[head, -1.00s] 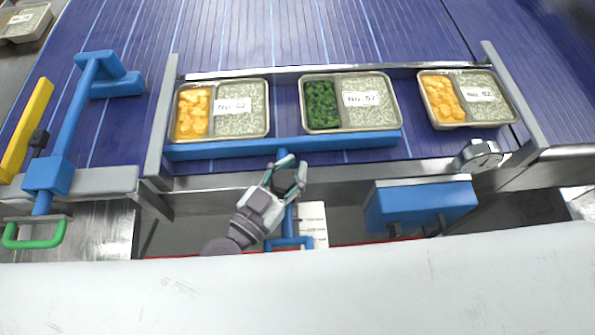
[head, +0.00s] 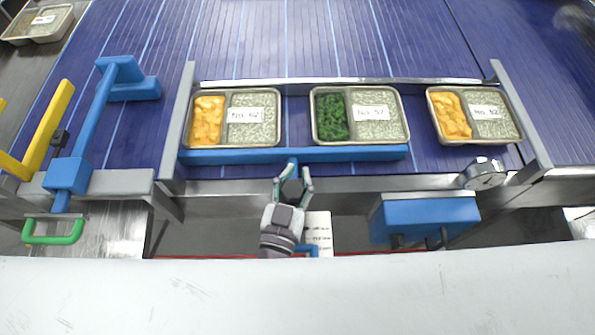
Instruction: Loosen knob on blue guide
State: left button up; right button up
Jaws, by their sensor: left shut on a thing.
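The blue guide (head: 330,154) is a long bar lying along the front of the trays, with a blue rod running from its middle toward me. My left gripper (head: 296,178) reaches up from the lower middle, over that rod. Its fingers are shut on a dark knob (head: 291,189) at the rod, just in front of the bar. The gripper hides most of the knob and part of the rod. My right gripper is not in view.
Three trays stand behind the guide: the left tray (head: 235,142), middle tray (head: 360,142) and right tray (head: 476,140). A blue block (head: 425,212) and a round gauge (head: 484,174) sit to the right. Another blue guide (head: 85,125) with a green handle (head: 52,236) stands left.

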pick_arm(q)
jog(key=shift+s+f, duration=0.15)
jog(key=shift+f, duration=0.25)
jog(key=o, duration=0.9)
jog(key=shift+o, duration=0.4)
jog(key=shift+s+a+r, duration=0.1)
jog(key=shift+s+r, duration=0.05)
jog(key=shift+r, duration=0.15)
jog(key=v, duration=1.2)
jog(key=shift+s, duration=0.1)
